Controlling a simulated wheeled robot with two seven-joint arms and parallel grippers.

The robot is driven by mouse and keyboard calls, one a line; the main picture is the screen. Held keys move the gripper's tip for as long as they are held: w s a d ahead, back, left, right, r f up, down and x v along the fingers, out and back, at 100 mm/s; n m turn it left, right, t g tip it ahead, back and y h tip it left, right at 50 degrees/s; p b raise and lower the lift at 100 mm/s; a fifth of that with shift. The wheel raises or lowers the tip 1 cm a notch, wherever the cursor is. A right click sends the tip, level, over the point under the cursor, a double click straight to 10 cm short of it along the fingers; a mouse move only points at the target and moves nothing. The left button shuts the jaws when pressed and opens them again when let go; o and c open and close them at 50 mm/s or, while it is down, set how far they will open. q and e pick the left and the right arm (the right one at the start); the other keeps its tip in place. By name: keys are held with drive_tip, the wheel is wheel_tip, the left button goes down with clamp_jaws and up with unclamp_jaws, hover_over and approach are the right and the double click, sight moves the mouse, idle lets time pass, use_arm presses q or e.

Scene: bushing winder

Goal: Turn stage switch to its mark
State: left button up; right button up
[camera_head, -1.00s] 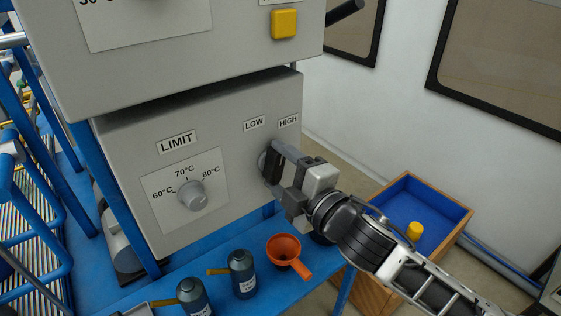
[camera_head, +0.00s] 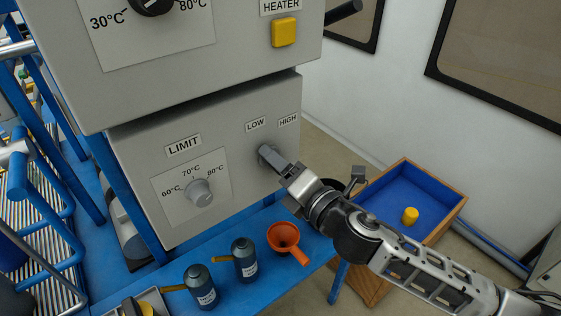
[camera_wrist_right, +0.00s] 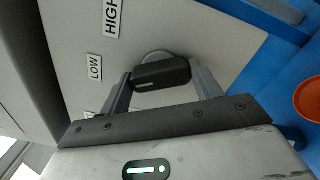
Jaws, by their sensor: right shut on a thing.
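The stage switch is a dark knob on the lower grey panel (camera_head: 235,190), below the LOW label (camera_head: 256,125) and the HIGH label (camera_head: 288,120). In the right wrist view the switch (camera_wrist_right: 160,73) shows as a black bar-shaped handle with a small light line, in front of a round grey base. My right gripper (camera_head: 272,158) is at the panel, shut on the switch, one finger at each end of the handle. Its fingers hide most of the switch in the head view. I cannot tell exactly which label the switch points to. My left gripper is not in view.
A LIMIT dial (camera_head: 199,192) is left of the switch. Below are an orange funnel (camera_head: 284,236) and dark bottles (camera_head: 244,262) on a blue bench. A blue-lined wooden box (camera_head: 438,188) holds a yellow piece. The upper cabinet (camera_head: 200,60) overhangs the panel.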

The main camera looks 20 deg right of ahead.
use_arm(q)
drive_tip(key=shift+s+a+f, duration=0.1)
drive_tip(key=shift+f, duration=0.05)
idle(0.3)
use_arm(e)
drive_tip(key=o, duration=1)
use_arm(q)
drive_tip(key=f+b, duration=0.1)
drive_tip(key=b, duration=0.2)
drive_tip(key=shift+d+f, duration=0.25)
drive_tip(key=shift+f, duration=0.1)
use_arm(e)
drive_tip(key=v, duration=1.6)
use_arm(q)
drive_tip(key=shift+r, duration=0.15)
